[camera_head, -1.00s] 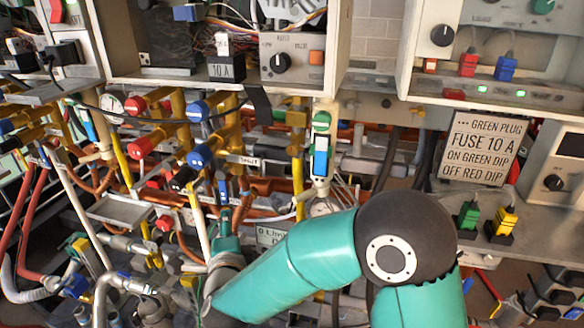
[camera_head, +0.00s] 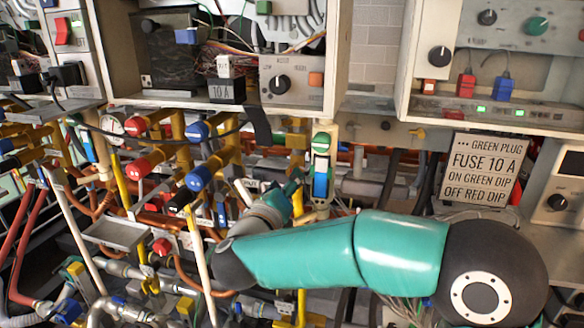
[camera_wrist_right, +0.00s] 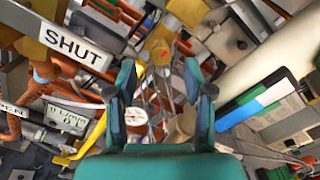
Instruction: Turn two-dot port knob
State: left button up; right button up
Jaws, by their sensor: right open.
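Several knobs sit on yellow pipes in the head view: an upper red knob (camera_head: 137,126), an upper blue knob (camera_head: 197,131), a lower red knob (camera_head: 139,168) and a lower blue knob (camera_head: 198,178). I cannot make out which one carries two dots. My right gripper (camera_head: 293,188) is beside the post with the green, white and blue block (camera_head: 321,165), right of these knobs. In the right wrist view my right gripper (camera_wrist_right: 158,78) is open with nothing between its fingers. A yellow fitting with a red mark (camera_wrist_right: 160,52) shows beyond the fingertips. My left gripper is not in view.
A SHUT label (camera_wrist_right: 72,47) on a grey bar and a dial gauge (camera_wrist_right: 135,116) show in the wrist view. A pale post (camera_wrist_right: 265,55) stands close at right. Pipes and cables crowd the area below the cabinets. A fuse sign (camera_head: 485,168) stands at right.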

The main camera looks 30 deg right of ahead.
jog(key=shift+p+x, duration=0.45)
jog(key=shift+x, duration=2.35)
grip_shut()
